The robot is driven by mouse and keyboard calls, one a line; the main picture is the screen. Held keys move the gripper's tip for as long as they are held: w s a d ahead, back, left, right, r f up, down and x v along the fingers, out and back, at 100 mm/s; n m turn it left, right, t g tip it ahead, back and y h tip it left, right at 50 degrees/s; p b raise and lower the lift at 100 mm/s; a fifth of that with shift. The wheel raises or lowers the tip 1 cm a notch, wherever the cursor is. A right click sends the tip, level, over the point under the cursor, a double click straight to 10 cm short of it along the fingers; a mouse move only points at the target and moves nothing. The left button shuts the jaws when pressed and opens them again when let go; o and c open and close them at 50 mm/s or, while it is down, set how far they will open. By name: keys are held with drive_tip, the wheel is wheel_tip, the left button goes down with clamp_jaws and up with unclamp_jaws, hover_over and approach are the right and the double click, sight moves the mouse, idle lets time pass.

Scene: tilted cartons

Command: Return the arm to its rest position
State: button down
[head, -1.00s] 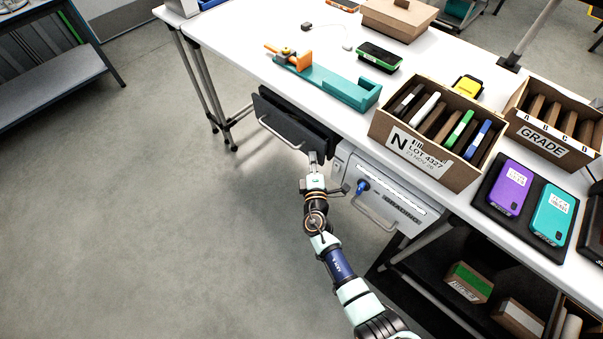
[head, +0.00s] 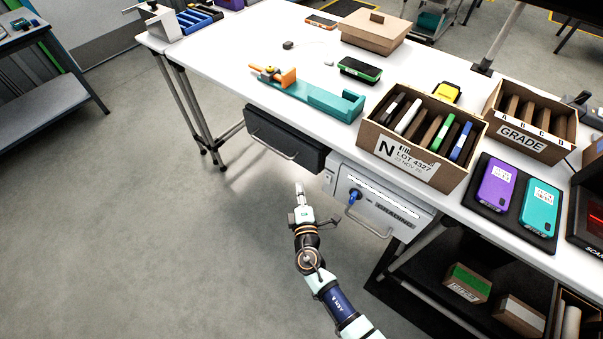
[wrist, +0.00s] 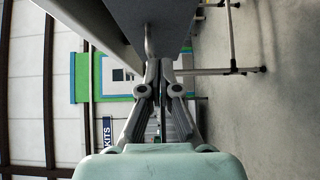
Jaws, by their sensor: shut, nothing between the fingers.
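My gripper (head: 299,188) is shut and empty in the head view. It is in front of the bench, just below the dark drawer (head: 284,137) and its bar handle. In the wrist view my gripper (wrist: 152,66) points ahead with its fingers together. A grey handle bar (wrist: 149,40) shows just beyond the fingertips there; I cannot tell whether they touch. My arm reaches up from the bottom of the head view.
A grey cabinet marked GRADING (head: 380,200) hangs right of the drawer, with a blue key and a handle close to my wrist. The white bench top (head: 240,62) holds cartons, phones and a teal fixture. The floor (head: 130,230) at left is clear.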

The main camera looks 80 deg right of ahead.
drive_tip(key=v, duration=0.5)
drive_tip(key=shift+s, duration=0.35)
drive_tip(key=shift+w+r, duration=0.1)
drive_tip(key=shift+r, duration=0.05)
